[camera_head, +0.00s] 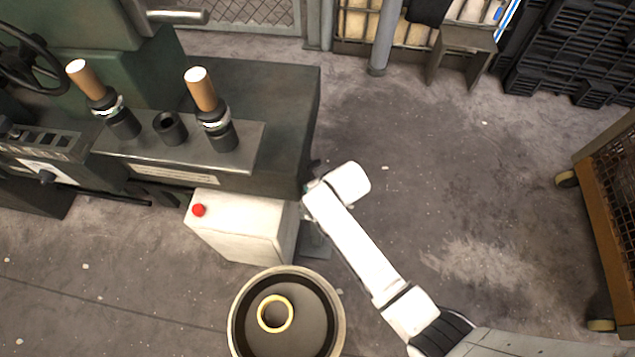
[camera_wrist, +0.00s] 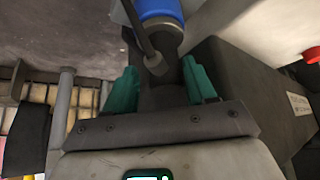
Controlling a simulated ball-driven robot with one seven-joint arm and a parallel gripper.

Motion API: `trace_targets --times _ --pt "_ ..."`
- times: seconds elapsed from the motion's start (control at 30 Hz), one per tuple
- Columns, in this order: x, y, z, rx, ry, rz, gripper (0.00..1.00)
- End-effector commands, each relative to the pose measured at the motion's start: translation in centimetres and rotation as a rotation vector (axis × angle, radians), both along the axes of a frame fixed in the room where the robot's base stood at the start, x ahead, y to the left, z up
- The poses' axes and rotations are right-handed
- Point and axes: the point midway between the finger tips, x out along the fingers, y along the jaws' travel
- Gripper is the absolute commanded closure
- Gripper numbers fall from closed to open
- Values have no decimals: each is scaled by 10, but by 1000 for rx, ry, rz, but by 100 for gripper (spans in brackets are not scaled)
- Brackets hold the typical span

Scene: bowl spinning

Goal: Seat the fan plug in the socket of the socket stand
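In the wrist view, a blue cylinder with a dark grey tapered end and a dark cable, which looks like the fan plug (camera_wrist: 160,12), lies just beyond my fingertips. My gripper (camera_wrist: 160,70) has two teal fingers set apart. The tapered end points into the gap between them, with no clear contact on either side. In the head view, my white arm reaches to the machine's right corner and hides my gripper and the plug. A grey plate (camera_head: 316,243) shows beside the white cabinet, partly behind my arm. I cannot tell whether it belongs to the socket stand. No socket is clearly visible.
The white cabinet (camera_head: 236,226) with a red button stands against the green machine (camera_head: 275,95). A round bin (camera_head: 237,318) stands in front. Black pallets (camera_head: 565,50), a stool (camera_head: 463,45) and a wheeled cage (camera_head: 600,190) line the right. Floor between is clear.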

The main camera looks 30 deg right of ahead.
Motion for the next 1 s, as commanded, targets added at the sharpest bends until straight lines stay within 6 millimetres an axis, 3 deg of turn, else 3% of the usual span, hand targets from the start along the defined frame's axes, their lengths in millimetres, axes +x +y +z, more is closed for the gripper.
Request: trace_targets --times 0.67,1.0 --pt "-2 9 3 8 1 18 34" --pt "-29 3 51 7 -4 11 34"
